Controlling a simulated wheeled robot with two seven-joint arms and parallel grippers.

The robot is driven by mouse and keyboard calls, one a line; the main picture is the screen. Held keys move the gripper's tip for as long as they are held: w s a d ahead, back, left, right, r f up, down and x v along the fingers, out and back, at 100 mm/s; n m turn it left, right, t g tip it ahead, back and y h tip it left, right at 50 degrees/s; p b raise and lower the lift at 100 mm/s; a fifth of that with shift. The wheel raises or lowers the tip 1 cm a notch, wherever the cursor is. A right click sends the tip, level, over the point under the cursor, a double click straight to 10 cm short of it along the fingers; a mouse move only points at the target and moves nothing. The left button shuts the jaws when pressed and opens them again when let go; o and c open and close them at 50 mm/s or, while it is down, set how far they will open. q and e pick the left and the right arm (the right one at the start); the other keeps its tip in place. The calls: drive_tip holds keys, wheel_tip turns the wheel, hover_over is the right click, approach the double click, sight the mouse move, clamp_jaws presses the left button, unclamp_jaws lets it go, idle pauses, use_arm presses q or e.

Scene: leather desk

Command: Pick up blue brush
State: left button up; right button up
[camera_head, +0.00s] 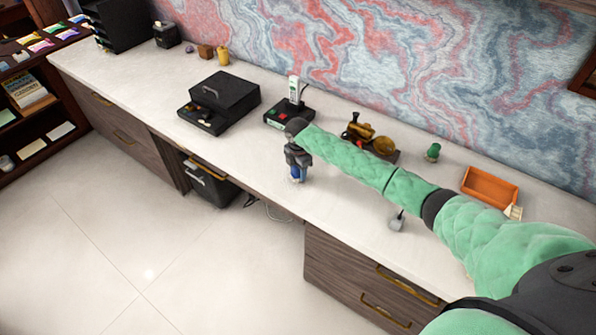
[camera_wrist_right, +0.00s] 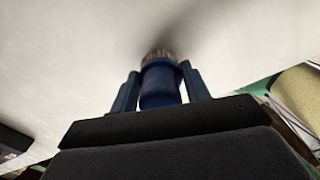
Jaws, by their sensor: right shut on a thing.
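A blue brush (camera_wrist_right: 160,85) with a short pale bristle end stands between the two fingers of my right gripper (camera_wrist_right: 160,93) in the right wrist view. The fingers are shut on its blue body. In the head view my right gripper (camera_head: 297,175) points down over the front part of the white desk (camera_head: 345,195), and a bit of the blue brush (camera_head: 296,173) shows between its fingers. I cannot tell whether the brush touches the desk. My left gripper is not in view.
A brass object (camera_head: 360,130), a small green item (camera_head: 432,152) and an orange tray (camera_head: 490,187) are to the right. A grey item (camera_head: 396,222) lies near the front edge.

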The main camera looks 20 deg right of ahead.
wheel_tip(320, 180, up, 4)
drive_tip(key=shift+f+p, duration=0.25)
drive_tip(key=shift+p, duration=0.95)
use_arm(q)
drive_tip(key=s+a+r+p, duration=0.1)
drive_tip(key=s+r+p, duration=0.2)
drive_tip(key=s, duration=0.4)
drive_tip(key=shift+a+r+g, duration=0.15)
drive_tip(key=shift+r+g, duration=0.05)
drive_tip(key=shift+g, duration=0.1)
use_arm(e)
drive_tip(key=s+d+r, duration=0.6)
drive_tip(key=d, duration=0.3)
drive_tip(key=shift+s+d+r, duration=0.25)
drive_tip(key=shift+d+r, duration=0.05)
drive_tip(key=shift+r, duration=0.05)
